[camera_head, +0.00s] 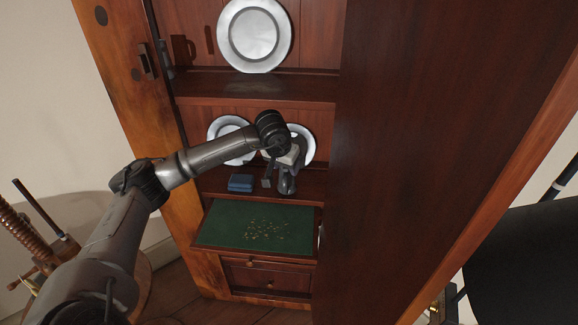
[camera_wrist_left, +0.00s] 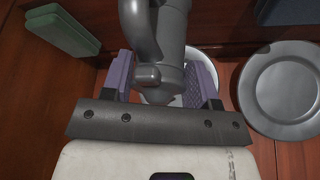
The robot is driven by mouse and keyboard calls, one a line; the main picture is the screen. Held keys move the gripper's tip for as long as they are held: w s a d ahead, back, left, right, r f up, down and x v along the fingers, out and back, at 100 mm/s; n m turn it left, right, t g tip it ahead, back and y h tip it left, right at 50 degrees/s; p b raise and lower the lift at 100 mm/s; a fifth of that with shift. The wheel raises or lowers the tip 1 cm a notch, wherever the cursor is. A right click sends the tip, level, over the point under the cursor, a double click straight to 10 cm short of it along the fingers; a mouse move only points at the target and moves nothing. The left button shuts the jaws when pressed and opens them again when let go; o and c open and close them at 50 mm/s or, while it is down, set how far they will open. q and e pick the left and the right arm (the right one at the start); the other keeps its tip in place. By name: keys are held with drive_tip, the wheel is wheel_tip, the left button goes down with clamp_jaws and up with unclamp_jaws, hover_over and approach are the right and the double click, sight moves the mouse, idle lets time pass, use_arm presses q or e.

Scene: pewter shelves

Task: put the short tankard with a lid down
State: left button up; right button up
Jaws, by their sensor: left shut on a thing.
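The short pewter tankard (camera_wrist_left: 158,40) is in the left wrist view, between the purple-padded fingers of my left gripper (camera_wrist_left: 160,78). The gripper is shut on it. In the head view, my left gripper (camera_head: 279,176) reaches into the cupboard with the dark tankard (camera_head: 287,184) at its end, near the front of the lower shelf (camera_head: 215,182). I cannot tell whether the tankard's base touches the shelf. Its lid cannot be made out clearly. My right gripper is not in view.
Two pewter plates (camera_head: 226,134) stand behind my gripper; one shows large in the wrist view (camera_wrist_left: 285,92). A small blue box (camera_head: 240,183) lies left of the tankard. A green-lined pull-out surface (camera_head: 215,228) with small scattered pieces is below. A tall wooden panel (camera_head: 420,130) stands right.

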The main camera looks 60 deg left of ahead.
use_arm(q)
drive_tip(key=shift+w+a, duration=0.25)
drive_tip(key=shift+w, duration=0.35)
drive_tip(key=shift+w+a, duration=0.25)
drive_tip(key=shift+w, duration=0.3)
drive_tip(key=shift+s+f+b, duration=0.1)
drive_tip(key=shift+f+b, duration=0.55)
drive_tip(key=shift+f, duration=0.05)
drive_tip(key=shift+s, duration=0.2)
drive_tip(key=shift+w+f, duration=0.1)
drive_tip(key=shift+w, duration=0.05)
drive_tip(key=o, duration=1.1)
drive_tip(key=shift+f, duration=0.1)
drive_tip(key=shift+o, duration=0.2)
